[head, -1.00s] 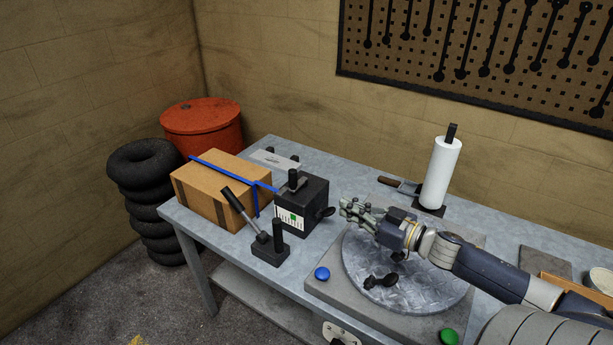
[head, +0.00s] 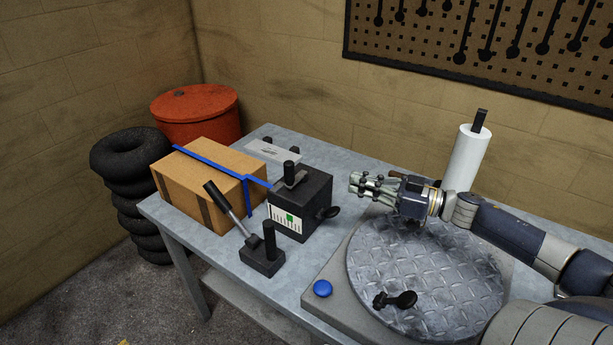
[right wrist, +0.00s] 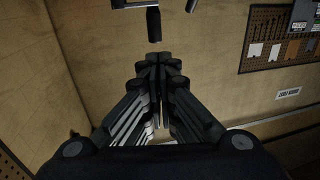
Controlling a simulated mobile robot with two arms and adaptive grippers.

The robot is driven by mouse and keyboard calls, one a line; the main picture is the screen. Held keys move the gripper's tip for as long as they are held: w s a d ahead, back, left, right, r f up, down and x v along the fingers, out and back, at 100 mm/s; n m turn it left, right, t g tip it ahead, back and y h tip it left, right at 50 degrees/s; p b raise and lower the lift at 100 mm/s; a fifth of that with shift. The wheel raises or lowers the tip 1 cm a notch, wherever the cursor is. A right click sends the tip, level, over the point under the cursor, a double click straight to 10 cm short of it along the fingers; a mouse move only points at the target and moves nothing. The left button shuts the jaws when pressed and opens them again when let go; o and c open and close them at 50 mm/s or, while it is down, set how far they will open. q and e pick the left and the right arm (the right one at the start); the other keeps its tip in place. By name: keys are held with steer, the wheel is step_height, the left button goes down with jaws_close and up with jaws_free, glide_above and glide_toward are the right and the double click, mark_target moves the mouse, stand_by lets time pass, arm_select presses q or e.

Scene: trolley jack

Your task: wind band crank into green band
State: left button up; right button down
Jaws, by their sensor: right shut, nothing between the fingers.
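The black winder box (head: 300,207) stands on the workbench, beside the cardboard box. Its front has a white scale with tick marks and a green band (head: 290,218); a needle is too small to make out. A dark crank knob (head: 327,213) sticks out at the box's right side. Another black handle (head: 291,171) stands on top. My right gripper (head: 356,183) is shut and empty, above and to the right of the crank knob, apart from it. In the right wrist view its fingers (right wrist: 156,62) are together. My left gripper is not in view.
A blue strap (head: 208,158) runs over the cardboard box (head: 207,185). A lever stand (head: 262,260) is in front of the winder. A round tread-plate turntable (head: 430,270) with a blue button (head: 322,288) lies below my right arm. A white roll (head: 466,160) stands behind.

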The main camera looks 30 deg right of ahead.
steer(key=x, duration=0.8)
steer(key=f+x, duration=0.1)
steer(key=x, duration=0.3)
steer(key=shift+w+d, duration=0.2)
steer(key=shift+w, duration=0.3)
arm_select(q)
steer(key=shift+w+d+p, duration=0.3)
steer(key=shift+p, duration=0.05)
arm_select(e)
steer(key=shift+x, duration=0.8)
steer(key=shift+a, duration=0.1)
